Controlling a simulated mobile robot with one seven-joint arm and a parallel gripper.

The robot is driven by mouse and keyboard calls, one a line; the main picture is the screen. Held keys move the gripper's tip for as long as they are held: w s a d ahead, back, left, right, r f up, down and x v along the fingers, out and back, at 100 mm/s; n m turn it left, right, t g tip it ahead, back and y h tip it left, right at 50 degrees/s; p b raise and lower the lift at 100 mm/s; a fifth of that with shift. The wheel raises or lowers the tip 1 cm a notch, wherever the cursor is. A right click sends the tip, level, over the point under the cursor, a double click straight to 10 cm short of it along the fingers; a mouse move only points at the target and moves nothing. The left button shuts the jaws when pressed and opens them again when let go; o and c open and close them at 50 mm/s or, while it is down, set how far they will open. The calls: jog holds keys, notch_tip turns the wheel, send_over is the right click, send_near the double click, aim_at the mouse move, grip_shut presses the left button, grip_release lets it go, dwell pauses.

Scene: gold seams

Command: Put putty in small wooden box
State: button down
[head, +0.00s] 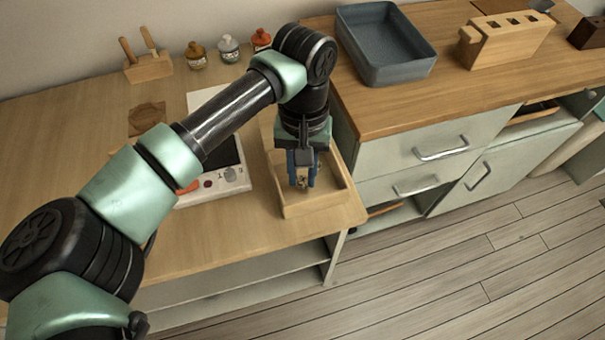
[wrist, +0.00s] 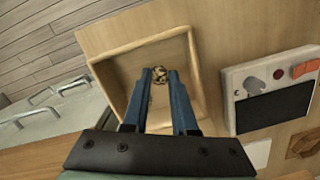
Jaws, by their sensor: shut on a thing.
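The small wooden box (head: 306,208) is an open, shallow light-wood box at the right end of the lower table. It also shows in the wrist view (wrist: 136,43). My gripper (head: 302,181) points down over the inside of the box. In the wrist view its blue fingers (wrist: 159,73) are shut on a small mottled tan-and-black piece (wrist: 160,84), which looks like the putty. The piece is within the box's outline. I cannot tell whether it touches the box floor.
A white device with a dark panel (head: 232,183) stands just left of the box. A grey tray (head: 385,65) and a slotted wooden block (head: 508,40) stand on the higher counter to the right. Several small bottles (head: 229,48) stand by the wall.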

jog(key=shift+f, duration=0.75)
jog(key=shift+f, duration=0.15)
jog(key=c, duration=0.7)
grip_release()
notch_tip(320, 180, up, 12)
jog(key=w, duration=0.1)
jog(key=shift+w+r, duration=0.2)
jog(key=shift+w, duration=0.05)
jog(key=shift+d, duration=0.1)
